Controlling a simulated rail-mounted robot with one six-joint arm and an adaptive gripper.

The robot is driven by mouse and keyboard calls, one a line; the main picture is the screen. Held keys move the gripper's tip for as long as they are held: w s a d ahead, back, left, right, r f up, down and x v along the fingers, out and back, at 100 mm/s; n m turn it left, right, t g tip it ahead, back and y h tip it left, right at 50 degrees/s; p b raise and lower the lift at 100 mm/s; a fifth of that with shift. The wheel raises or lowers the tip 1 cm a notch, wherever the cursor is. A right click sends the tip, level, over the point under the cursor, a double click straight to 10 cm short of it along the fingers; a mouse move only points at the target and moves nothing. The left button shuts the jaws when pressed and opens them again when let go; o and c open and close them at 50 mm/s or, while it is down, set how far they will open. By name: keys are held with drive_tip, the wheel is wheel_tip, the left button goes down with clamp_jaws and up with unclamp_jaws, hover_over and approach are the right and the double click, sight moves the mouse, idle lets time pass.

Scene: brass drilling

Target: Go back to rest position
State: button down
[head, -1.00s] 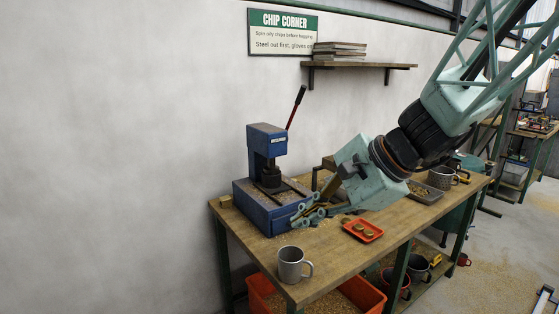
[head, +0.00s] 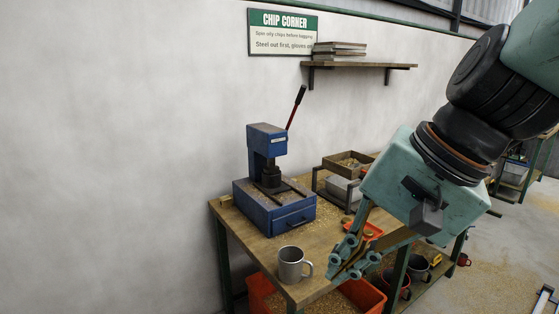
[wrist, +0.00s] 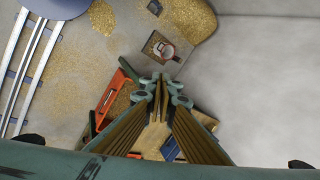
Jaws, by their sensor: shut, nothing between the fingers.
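My gripper (head: 345,268) is in the head view, in front of the wooden workbench (head: 325,245) near its front edge, right of the grey mug (head: 291,264). Its fingers point down and to the left, shut and empty. The wrist view shows the two brown fingers (wrist: 158,92) meeting at the tips. The arm bends up to the right and hides the bench's right part. A red tray (head: 373,230) is partly hidden behind the fingers.
A blue press (head: 272,205) with a red-handled lever stands on the bench. Behind are a grey box (head: 342,188) in a dark frame and a wooden tray (head: 347,165). An orange bin (head: 262,298) sits below. A wall shelf (head: 360,66) is above. The space left of the bench is clear.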

drive_tip(key=s+d+n+h, duration=0.4)
drive_tip(key=s+d+n, duration=0.1)
drive_tip(key=s+d, duration=0.6)
drive_tip(key=shift+s+r+n+t, duration=0.35)
drive_tip(key=shift+s+n+t, duration=0.05)
drive_tip(key=shift+s, duration=0.75)
